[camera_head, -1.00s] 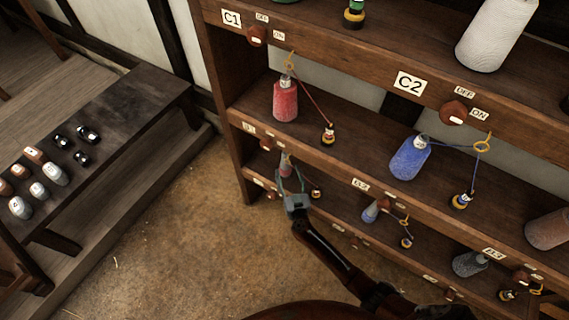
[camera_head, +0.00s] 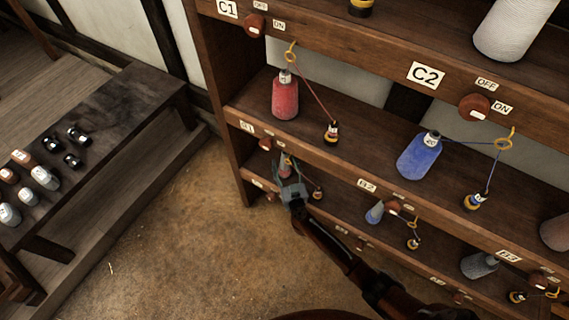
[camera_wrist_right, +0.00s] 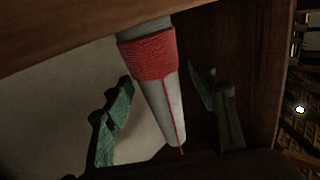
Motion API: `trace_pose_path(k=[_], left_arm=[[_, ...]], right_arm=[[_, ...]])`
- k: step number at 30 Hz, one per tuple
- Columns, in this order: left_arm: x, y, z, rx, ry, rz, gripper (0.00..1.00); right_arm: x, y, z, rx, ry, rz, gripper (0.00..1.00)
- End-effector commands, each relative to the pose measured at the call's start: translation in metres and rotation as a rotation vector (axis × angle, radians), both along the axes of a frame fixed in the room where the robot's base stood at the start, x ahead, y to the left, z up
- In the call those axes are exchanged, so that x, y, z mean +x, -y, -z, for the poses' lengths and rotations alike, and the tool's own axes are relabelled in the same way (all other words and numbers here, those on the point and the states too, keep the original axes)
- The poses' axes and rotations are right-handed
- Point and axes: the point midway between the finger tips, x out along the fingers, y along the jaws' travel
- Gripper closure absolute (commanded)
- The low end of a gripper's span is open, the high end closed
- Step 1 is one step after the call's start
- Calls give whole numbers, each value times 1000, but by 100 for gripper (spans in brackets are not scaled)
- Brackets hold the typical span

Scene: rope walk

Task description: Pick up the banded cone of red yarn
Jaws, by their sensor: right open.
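A grey-white cone with a band of red yarn (camera_wrist_right: 150,56) around its wide part stands between the fingers of my right gripper (camera_wrist_right: 163,90) in the right wrist view. A red thread runs down it to its narrow tip. The fingers are open, one on each side, with gaps to the cone. In the head view the small banded cone (camera_head: 285,172) is on the lower shelf at the left, partly hidden by my right gripper (camera_head: 289,174). My left gripper is not in view.
A full red cone (camera_head: 285,98) and a blue cone (camera_head: 419,157) stand on the shelf above. A small blue cone (camera_head: 375,212) and a grey cone (camera_head: 479,265) are further right on the lower shelf. A dark bench (camera_head: 125,100) stands at left. Floor between is clear.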

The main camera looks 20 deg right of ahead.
Motion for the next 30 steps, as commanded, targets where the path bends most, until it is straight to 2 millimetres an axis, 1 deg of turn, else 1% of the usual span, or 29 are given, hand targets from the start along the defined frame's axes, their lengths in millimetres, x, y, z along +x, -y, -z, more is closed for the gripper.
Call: trace_pose_path(k=[2,18,30], left_arm=[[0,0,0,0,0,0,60],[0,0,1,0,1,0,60],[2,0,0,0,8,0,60]], right_arm=[[0,0,0,0,0,0,48],[0,0,0,0,0,0,85],[0,0,-3,0,0,0,86]])
